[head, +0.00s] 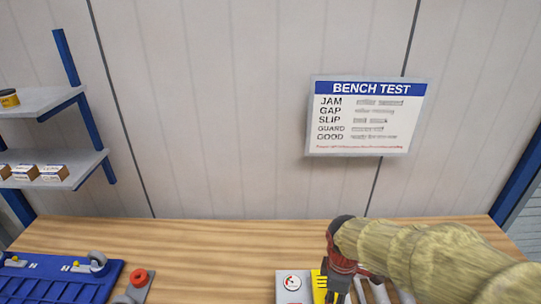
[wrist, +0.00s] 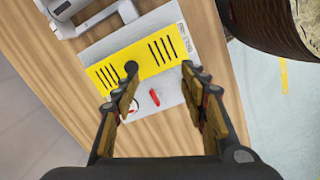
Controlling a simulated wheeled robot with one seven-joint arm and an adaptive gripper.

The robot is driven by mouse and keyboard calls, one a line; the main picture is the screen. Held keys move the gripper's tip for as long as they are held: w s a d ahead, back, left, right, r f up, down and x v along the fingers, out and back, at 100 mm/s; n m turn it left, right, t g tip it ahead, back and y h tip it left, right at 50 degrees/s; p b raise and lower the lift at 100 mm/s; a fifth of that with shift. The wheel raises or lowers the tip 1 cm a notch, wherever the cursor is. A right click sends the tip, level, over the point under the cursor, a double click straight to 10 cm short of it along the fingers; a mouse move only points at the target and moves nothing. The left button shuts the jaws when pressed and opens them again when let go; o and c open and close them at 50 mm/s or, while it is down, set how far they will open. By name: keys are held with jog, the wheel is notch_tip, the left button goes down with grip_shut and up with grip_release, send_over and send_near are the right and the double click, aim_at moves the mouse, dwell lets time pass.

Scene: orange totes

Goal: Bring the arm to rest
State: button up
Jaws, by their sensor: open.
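My gripper (wrist: 160,82) is open, with its two fingers spread apart and nothing between them in the wrist view. It points down over a grey plate (wrist: 206,88) with a yellow panel (wrist: 148,57) marked with black slots. In the head view my gripper (head: 338,290) is low at the right of centre, partly cut off by the bottom edge. My arm, in a tan ribbed sleeve, reaches in from the lower right. I cannot tell how high the fingertips are above the plate.
The wooden bench (head: 200,250) is bare at its middle left. A blue tray (head: 60,285) and a red button (head: 138,276) are at the left. A gauge (head: 292,283) sits beside my gripper. A shelf (head: 50,100) and a sign (head: 367,117) are behind.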

jog(key=s+d+r+m+t+y+b, duration=0.1)
jog(key=s+r+m+t+b, duration=0.4)
jog(key=s+m+b, duration=0.6)
jog(key=shift+s+d+r+m, duration=0.2)
jog(key=shift+r+m, duration=0.75)
jog(key=shift+m, duration=0.25)
dwell(0.4)
